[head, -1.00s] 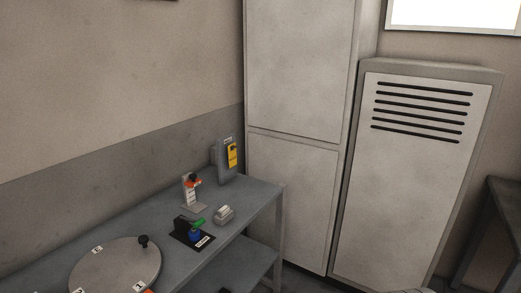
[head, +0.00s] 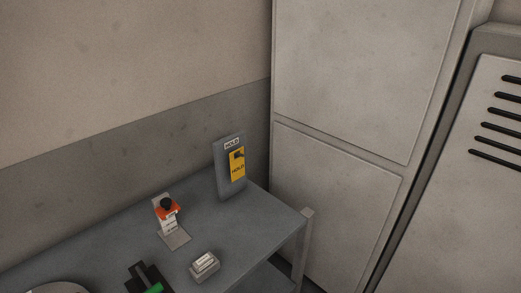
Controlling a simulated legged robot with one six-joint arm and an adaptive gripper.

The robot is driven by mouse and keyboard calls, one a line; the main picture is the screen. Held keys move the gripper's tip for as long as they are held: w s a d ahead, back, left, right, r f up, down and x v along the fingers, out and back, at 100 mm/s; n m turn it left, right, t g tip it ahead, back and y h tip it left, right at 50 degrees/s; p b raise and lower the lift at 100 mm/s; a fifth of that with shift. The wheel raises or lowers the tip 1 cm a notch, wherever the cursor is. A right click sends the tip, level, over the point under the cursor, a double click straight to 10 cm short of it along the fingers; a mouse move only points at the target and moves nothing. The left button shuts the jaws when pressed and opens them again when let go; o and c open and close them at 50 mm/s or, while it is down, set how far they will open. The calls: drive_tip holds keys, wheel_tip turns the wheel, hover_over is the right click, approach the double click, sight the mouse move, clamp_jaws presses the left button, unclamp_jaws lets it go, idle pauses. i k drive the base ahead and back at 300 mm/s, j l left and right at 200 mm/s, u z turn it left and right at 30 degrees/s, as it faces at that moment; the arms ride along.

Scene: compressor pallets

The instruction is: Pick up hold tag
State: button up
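The hold tag (head: 238,166) is a yellow-orange tag with dark lettering. It hangs on the front of an upright grey board (head: 224,178) marked HOLD at its top, with a small dark hook or peg at the tag's upper part. The board stands at the back of the grey bench (head: 245,232), near its far right corner. My gripper is not in view.
A stand with an orange and black top (head: 167,210) is left of the board. A small grey block with a white label (head: 205,264) sits near the front edge. A black and green device (head: 148,282) is partly cut off. Tall grey cabinets (head: 335,195) stand to the right.

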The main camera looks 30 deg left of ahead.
sight(237, 168)
drive_tip(key=i+u, duration=0.7)
drive_tip(key=i+l+u, duration=0.15)
drive_tip(key=i+u, duration=0.35)
drive_tip(key=u, duration=0.25)
drive_tip(key=i+u, duration=0.15)
drive_tip(key=u, duration=0.2)
drive_tip(key=i+u, duration=0.15)
drive_tip(key=u, duration=0.25)
drive_tip(key=i+l+u, duration=0.15)
drive_tip(key=u, duration=0.2)
